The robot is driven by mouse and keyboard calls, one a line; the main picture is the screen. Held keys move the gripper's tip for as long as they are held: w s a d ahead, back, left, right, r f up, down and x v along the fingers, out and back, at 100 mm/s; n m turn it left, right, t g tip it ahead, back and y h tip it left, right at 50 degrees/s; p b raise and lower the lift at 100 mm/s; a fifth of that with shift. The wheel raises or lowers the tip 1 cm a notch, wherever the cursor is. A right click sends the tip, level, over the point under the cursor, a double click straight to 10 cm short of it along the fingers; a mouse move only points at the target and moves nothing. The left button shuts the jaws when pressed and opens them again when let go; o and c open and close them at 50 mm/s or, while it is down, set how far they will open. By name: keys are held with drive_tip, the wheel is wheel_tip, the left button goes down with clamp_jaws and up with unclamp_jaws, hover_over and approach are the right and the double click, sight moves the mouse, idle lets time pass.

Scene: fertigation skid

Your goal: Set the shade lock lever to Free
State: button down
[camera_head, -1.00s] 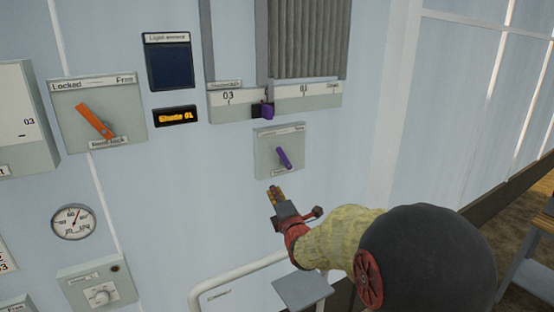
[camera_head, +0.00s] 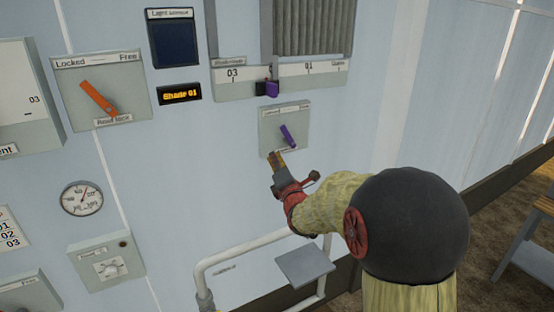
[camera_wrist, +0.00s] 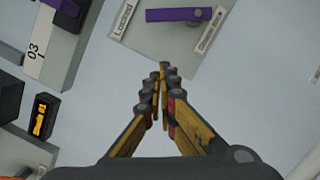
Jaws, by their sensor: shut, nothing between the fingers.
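The shade lock plate (camera_head: 269,140) is a small grey panel on the wall, with a purple lever (camera_head: 288,135). In the head view the lever tilts to the upper left. In the wrist view the purple lever (camera_wrist: 178,15) lies at the top edge, across the plate (camera_wrist: 165,45); its free end is on the side of the "Locked" label. The "Free" label is not readable on this plate. My gripper (camera_head: 274,158) is shut and empty, just below the plate's lower edge in the head view. In the wrist view its fingertips (camera_wrist: 163,70) appear below the lever, apart from it.
A purple slider (camera_head: 271,88) sits on a scale rail above the plate. A larger plate with an orange lever (camera_head: 97,98) and a lit "Shade 01" display (camera_head: 180,93) are to the left. A white rail (camera_head: 240,252) and grey step (camera_head: 305,264) are below.

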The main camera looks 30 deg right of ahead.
sight(286, 135)
drive_tip(key=w+d+r, duration=0.1)
drive_tip(key=w, duration=0.1)
drive_tip(key=w+d+r+p, duration=0.1)
drive_tip(key=w+d, duration=0.2)
drive_tip(key=w, duration=0.1)
drive_tip(key=shift+w+d+r, duration=0.3)
drive_tip(key=shift+d+r, duration=0.05)
drive_tip(key=shift+r, duration=0.05)
